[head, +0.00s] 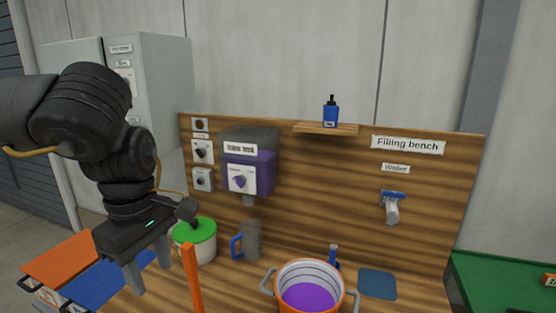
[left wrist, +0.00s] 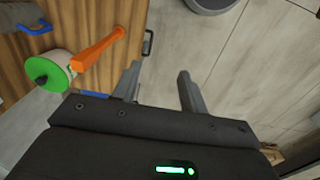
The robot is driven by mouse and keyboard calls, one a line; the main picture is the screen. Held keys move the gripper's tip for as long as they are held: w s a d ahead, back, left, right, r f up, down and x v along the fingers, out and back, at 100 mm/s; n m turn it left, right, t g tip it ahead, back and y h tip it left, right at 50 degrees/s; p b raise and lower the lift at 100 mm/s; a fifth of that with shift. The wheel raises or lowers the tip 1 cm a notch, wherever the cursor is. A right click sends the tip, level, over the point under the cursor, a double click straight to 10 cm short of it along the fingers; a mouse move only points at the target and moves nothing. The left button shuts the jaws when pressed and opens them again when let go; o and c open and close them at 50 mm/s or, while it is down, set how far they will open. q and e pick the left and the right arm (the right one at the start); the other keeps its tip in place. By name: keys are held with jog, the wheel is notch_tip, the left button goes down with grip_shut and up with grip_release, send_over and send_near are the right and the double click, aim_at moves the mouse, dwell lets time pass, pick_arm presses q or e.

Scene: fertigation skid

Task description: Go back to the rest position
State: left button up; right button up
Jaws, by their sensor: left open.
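My left gripper (head: 151,270) is raised at the left of the bench in the head view, fingers pointing down. It is open, with nothing between its fingers; the left wrist view also shows the two fingers (left wrist: 158,88) apart and empty over the floor and bench edge. My right gripper is in neither view. The wooden filling bench (head: 330,200) has a back panel with a purple-fronted dispenser (head: 250,172) and a water tap (head: 392,205).
A green-lidded white pot (head: 196,240), an orange upright bar (head: 191,280), a grey jug (head: 252,241) and an orange pot with purple contents (head: 308,297) stand on the bench. A blue bottle (head: 330,112) stands on a small shelf. A grey cabinet (head: 160,80) stands behind my left arm.

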pick_arm(q)
jog(key=s+d+f+n+h, duration=0.1)
jog(key=d+f+h, duration=0.25)
jog(key=d, duration=0.35)
jog(key=s+d+f+n+g+h, duration=0.1)
jog(key=d+f+h, duration=0.1)
jog(key=d+f, duration=0.4)
jog(key=s+d+f+n+h, duration=0.1)
jog(key=d+f+h, duration=0.15)
jog(key=d, duration=0.55)
jog(key=d+r+n+t+h, duration=0.3)
jog(key=d+n+t+h, duration=0.35)
jog(key=n, duration=0.85)
jog(key=w+a+f+n+t+y, duration=0.25)
jog(key=a+f+n+y, duration=0.25)
jog(key=a+f+n, duration=0.65)
jog(key=w+a+f+n+t+y, duration=0.1)
jog(key=a+f+n+t+y, duration=0.35)
jog(key=n, duration=1.15)
jog(key=s+a+f+n+g+y, duration=0.5)
jog(key=s+a+f+n+g, duration=0.5)
jog(key=s+a+f, duration=0.8)
notch_tip(320, 180, down, 24)
jog(key=s+d, duration=0.2)
jog(key=d, duration=0.1)
jog(key=s+a+f+g, duration=0.1)
jog(key=s+a+f, duration=0.2)
jog(key=s+f, duration=1.2)
jog(key=shift+s+a+f, duration=0.2)
jog(key=shift+s, duration=0.5)
